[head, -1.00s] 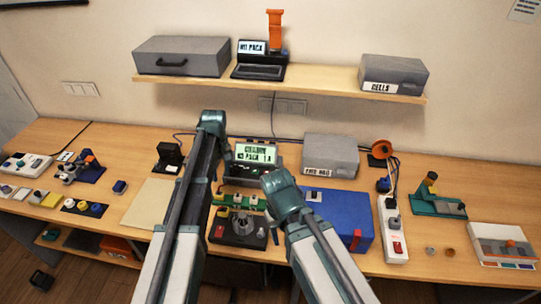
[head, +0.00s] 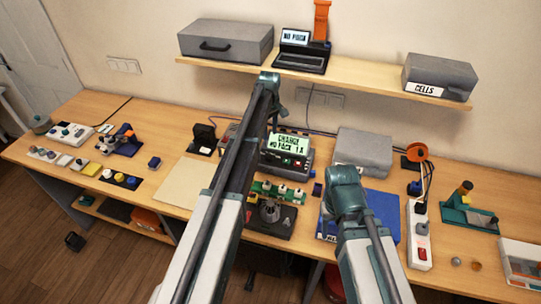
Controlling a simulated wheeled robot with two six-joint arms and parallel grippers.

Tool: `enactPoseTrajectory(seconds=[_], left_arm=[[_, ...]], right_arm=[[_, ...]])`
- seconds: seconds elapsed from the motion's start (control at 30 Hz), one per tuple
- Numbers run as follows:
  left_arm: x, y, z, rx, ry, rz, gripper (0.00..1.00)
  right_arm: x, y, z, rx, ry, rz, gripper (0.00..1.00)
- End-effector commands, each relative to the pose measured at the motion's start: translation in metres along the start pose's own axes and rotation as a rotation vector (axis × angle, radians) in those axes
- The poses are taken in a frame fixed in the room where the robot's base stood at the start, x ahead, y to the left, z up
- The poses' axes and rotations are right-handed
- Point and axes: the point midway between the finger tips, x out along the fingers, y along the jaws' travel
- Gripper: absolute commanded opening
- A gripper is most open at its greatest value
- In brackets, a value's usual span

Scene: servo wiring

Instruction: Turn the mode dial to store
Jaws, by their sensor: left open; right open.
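The charger (head: 287,152) stands at the middle of the bench, against the back. Its lit green screen (head: 286,144) reads roughly "CHARGE, NO PACK 1A". Small red and green controls show below the screen; I cannot make out a mode dial or its setting. My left arm (head: 243,150) rises past the left side of the charger and covers part of that area. My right arm (head: 350,205) ends to the right of and in front of the charger. I see only arm links and joints; the fingers of both grippers are out of sight.
A green board (head: 278,190) and a black unit with a grey knob-like part (head: 270,212) lie before the charger. A blue case (head: 385,213) and power strip (head: 418,235) are at right. A shelf (head: 370,83) hangs above. A tan mat (head: 188,183) lies bare.

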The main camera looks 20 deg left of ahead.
Motion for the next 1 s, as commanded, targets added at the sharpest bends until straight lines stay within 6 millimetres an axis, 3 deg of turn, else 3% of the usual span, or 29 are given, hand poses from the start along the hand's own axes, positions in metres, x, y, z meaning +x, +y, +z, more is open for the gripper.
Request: enactPoseTrajectory(seconds=[0.03, 0.7, 1.0], left_arm=[[0.013, 0.000, 0.000, 0.000, 0.000, 0.000, 0.49], [0.104, 0.000, 0.000, 0.001, 0.000, 0.000, 0.49], [0.118, 0.000, 0.000, 0.001, 0.000, 0.000, 0.49]], right_arm=[[0.013, -0.001, -0.001, -0.001, 0.000, 0.000, 0.53], [0.103, -0.009, -0.006, -0.011, 0.000, 0.003, 0.53], [0.118, -0.011, -0.007, -0.010, 0.000, 0.002, 0.53]])
